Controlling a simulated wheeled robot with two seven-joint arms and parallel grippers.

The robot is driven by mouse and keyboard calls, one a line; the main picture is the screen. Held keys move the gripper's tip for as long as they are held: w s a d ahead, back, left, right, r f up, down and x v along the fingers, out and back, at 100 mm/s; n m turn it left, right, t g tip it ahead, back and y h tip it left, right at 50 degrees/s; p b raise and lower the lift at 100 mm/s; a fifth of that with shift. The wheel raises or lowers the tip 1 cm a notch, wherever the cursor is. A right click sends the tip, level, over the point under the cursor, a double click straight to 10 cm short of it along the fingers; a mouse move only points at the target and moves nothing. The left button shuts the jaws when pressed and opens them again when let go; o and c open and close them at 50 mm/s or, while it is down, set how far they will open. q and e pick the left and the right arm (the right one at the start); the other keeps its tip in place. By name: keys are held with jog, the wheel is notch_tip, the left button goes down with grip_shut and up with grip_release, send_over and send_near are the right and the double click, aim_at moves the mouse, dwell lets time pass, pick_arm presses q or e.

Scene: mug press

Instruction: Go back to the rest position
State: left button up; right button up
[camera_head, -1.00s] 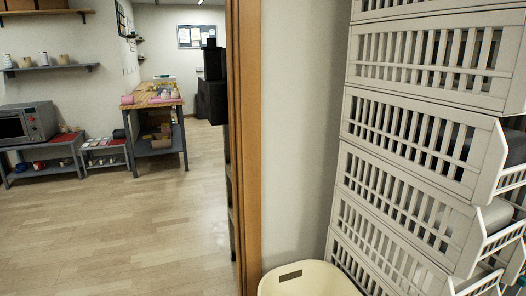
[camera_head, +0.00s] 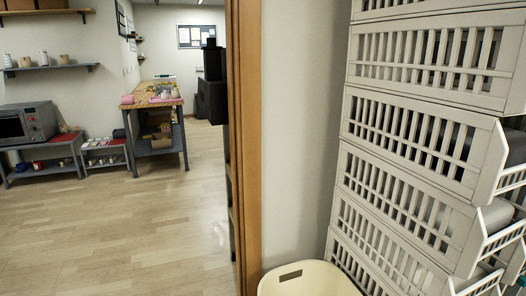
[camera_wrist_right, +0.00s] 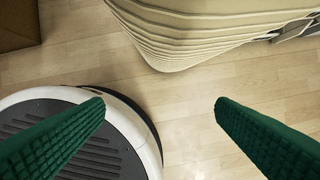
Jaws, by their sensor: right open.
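My right gripper (camera_wrist_right: 160,110) shows in the right wrist view as two green ridged fingers, spread wide apart with nothing between them. Wooden floor lies below and between the fingertips. My own round white and dark base shows at the lower left of that view, partly behind the left finger. Neither gripper shows in the head view, and my left gripper is in no frame.
Stacked white slatted crates (camera_head: 420,140) stand close on the right. A cream bin (camera_head: 308,280) stands below them; stacked cream rims (camera_wrist_right: 190,30) show in the wrist view. A wooden door frame (camera_head: 246,140) is mid-view. Open floor (camera_head: 120,225) lies left, before a workbench (camera_head: 153,100) and an oven (camera_head: 28,122).

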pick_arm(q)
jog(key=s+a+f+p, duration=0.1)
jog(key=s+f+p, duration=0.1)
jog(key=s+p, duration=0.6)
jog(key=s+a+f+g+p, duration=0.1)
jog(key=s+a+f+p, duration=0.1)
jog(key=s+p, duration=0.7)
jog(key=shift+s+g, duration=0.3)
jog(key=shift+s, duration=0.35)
pick_arm(e)
jog(key=s+d+f+g, duration=0.1)
jog(key=s+f, duration=0.2)
jog(key=s, duration=0.6)
jog(key=s+d+f, duration=0.2)
jog(key=s+f, duration=0.2)
jog(key=s, duration=0.6)
jog(key=shift+d+g, duration=0.15)
jog(key=shift+g, duration=0.25)
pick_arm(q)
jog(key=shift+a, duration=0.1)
